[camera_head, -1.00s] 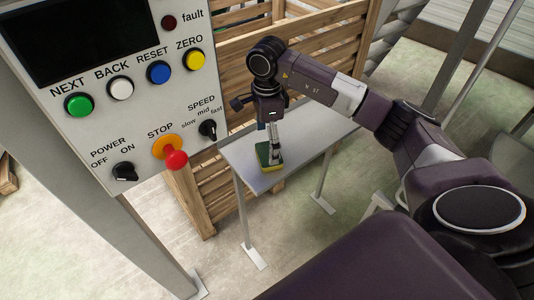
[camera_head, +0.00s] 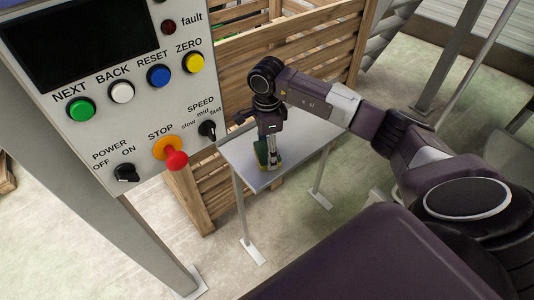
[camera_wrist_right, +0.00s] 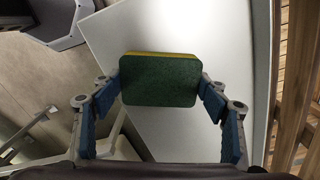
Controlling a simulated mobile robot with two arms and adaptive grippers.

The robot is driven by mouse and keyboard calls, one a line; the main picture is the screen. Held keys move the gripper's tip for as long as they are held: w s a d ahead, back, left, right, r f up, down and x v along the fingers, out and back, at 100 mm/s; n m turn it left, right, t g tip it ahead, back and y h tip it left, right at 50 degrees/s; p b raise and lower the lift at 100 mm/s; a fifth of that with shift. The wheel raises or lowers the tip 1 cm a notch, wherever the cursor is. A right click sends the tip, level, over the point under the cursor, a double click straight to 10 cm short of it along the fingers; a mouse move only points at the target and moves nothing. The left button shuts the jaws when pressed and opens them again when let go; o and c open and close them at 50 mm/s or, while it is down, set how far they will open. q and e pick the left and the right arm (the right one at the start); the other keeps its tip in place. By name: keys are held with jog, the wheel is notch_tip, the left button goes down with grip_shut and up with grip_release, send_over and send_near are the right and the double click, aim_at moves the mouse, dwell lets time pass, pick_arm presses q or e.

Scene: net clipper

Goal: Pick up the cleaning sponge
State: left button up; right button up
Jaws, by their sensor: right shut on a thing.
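The cleaning sponge (camera_wrist_right: 160,82), green on one face with a yellow layer, is between the blue-padded fingers of my right gripper in the right wrist view. My right gripper (camera_wrist_right: 160,88) is shut on it, one finger against each short side. In the head view the sponge (camera_head: 261,153) shows partly behind the fingers of the right gripper (camera_head: 271,160), over the small white table (camera_head: 240,158). I cannot tell for sure how far above the table top it is. My left gripper is not in view.
A control panel (camera_head: 95,140) with buttons and a red stop knob (camera_head: 176,160) stands left of the table. A slatted wooden crate (camera_head: 300,50) stands behind the table. The table top around the sponge is clear. Open floor lies in front.

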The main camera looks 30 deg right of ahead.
jog(key=shift+c, duration=0.3)
jog(key=shift+r, duration=0.45)
notch_tip(320, 180, up, 12)
jog(key=b, duration=0.2)
notch_tip(320, 180, up, 7)
send_over(267, 151)
jog(key=shift+r+p, duration=0.1)
jog(key=shift+p, duration=0.3)
